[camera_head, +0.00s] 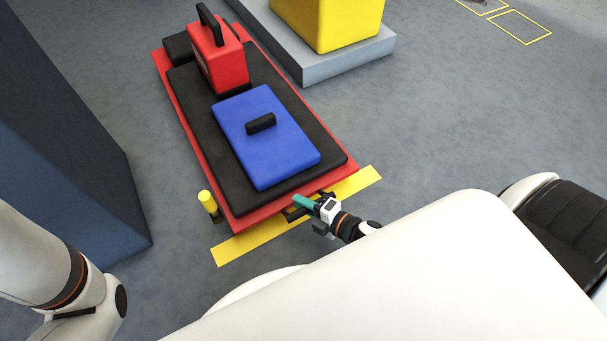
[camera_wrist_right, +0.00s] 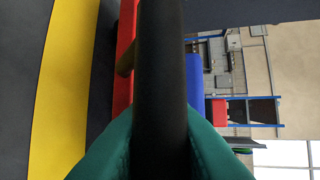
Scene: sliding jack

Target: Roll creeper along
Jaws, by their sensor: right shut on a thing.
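The creeper is a low red board (camera_head: 349,167) with a black pad (camera_head: 196,120). A red toolbox (camera_head: 224,66) with a black handle stands on its far part, and a flat blue case (camera_head: 262,155) lies on its near part. My right gripper (camera_head: 299,204) is at the creeper's near end, its teal fingers shut on the black pull bar (camera_head: 291,215). In the right wrist view the bar (camera_wrist_right: 160,75) runs upright between the teal fingers. My left arm shows at the lower left, but its gripper is out of view.
A yellow floor stripe (camera_head: 240,245) crosses under the creeper's near end. A dark blue block (camera_head: 70,150) stands to the left. A yellow box (camera_head: 330,20) on a grey plinth (camera_head: 345,65) is beyond right. Open floor lies right.

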